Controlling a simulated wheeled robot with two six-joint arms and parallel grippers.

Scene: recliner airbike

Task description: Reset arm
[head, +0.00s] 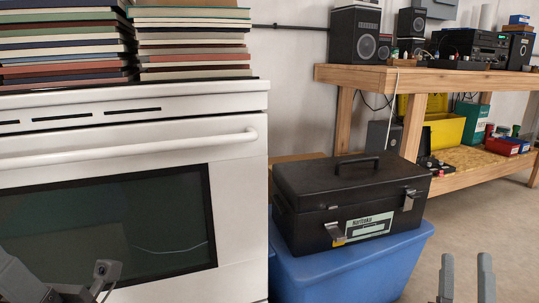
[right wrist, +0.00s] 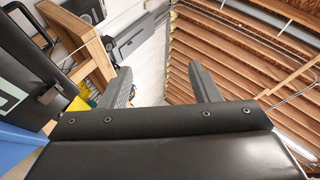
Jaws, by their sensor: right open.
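My right gripper (head: 465,258) stands upright at the bottom right of the head view. Its two grey fingers are apart with nothing between them, and the floor shows behind. In the right wrist view my right gripper (right wrist: 159,70) also shows both fingers spread and empty, with white wall and wooden roof beams beyond. In the head view, dark grey parts of my left arm (head: 40,285) show at the bottom left, in front of the oven; its gripper fingers are not in view.
A white oven (head: 235,190) bears stacks of books (head: 195,40) at left. A black toolbox (head: 330,190) rests on a blue bin (head: 345,275), left of my right gripper. A wooden workbench (head: 400,78) with speakers stands behind. Floor (head: 480,215) at right is clear.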

